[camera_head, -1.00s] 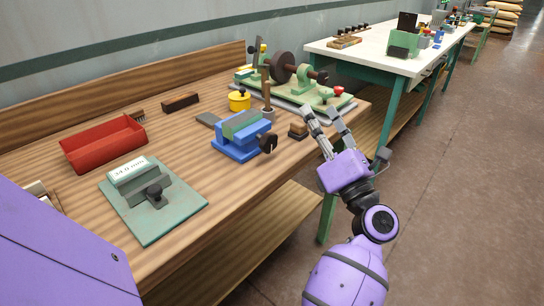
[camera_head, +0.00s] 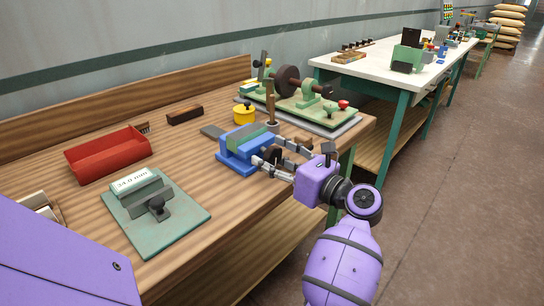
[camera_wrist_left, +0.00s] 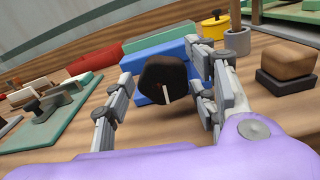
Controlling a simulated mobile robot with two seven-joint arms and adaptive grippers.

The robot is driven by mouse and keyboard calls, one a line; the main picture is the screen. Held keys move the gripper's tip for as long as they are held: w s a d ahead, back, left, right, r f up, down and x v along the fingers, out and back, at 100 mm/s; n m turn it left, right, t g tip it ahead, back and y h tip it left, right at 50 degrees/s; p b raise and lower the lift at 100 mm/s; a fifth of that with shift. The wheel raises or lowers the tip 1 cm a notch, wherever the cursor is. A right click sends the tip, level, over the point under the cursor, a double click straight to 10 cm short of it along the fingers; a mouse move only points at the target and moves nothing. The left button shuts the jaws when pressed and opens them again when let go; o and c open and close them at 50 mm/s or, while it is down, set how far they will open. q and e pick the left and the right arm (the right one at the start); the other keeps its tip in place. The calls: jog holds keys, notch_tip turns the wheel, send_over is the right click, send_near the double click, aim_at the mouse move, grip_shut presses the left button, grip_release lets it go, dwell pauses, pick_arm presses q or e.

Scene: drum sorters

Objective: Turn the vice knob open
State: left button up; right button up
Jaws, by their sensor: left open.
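The blue vice (camera_head: 235,160) stands on the wooden bench, with a green block (camera_head: 246,138) between its jaws. Its dark knob (camera_head: 271,156) faces the bench's front edge and is partly covered by my fingers in the head view. In the left wrist view the black knob (camera_wrist_left: 165,82) is faceted with a pale line on its face, and the blue vice (camera_wrist_left: 182,50) is behind it. My left gripper (camera_head: 267,152) is open, with one finger on each side of the knob. Gaps show beside the knob in the wrist view; contact cannot be told. My right gripper is not in view.
A green plate with a clamp (camera_head: 160,225) and a red tray (camera_head: 108,152) lie to the left. A yellow pot (camera_head: 244,116) and a green wheel machine (camera_head: 300,105) stand behind. A brown block (camera_wrist_left: 288,62) sits close right of my gripper.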

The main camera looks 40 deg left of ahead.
pick_arm(q)
jog(key=shift+a, duration=0.1)
jog(key=c, duration=1.1)
jog(key=n+b, duration=0.2)
jog(key=b, duration=0.1)
jog(key=f+n+b, duration=0.1)
jog(key=n+b, duration=0.1)
jog(key=b, duration=0.2)
jog(key=n+b, duration=0.3)
jog(key=b, duration=0.2)
jog(key=shift+f+n, duration=0.15)
jog(key=shift+n, duration=0.25)
jog(key=n+b, duration=0.6)
jog(key=b, duration=0.2)
jog(key=shift+w, duration=0.1)
jog(key=n+b, duration=0.1)
jog(key=b, duration=0.1)
jog(key=shift+r+n+b, duration=0.2)
jog(key=shift+n+b, duration=0.1)
jog(key=shift+n, duration=0.1)
jog(key=shift+r+n+b, duration=0.15)
jog(key=shift+n+b, duration=0.35)
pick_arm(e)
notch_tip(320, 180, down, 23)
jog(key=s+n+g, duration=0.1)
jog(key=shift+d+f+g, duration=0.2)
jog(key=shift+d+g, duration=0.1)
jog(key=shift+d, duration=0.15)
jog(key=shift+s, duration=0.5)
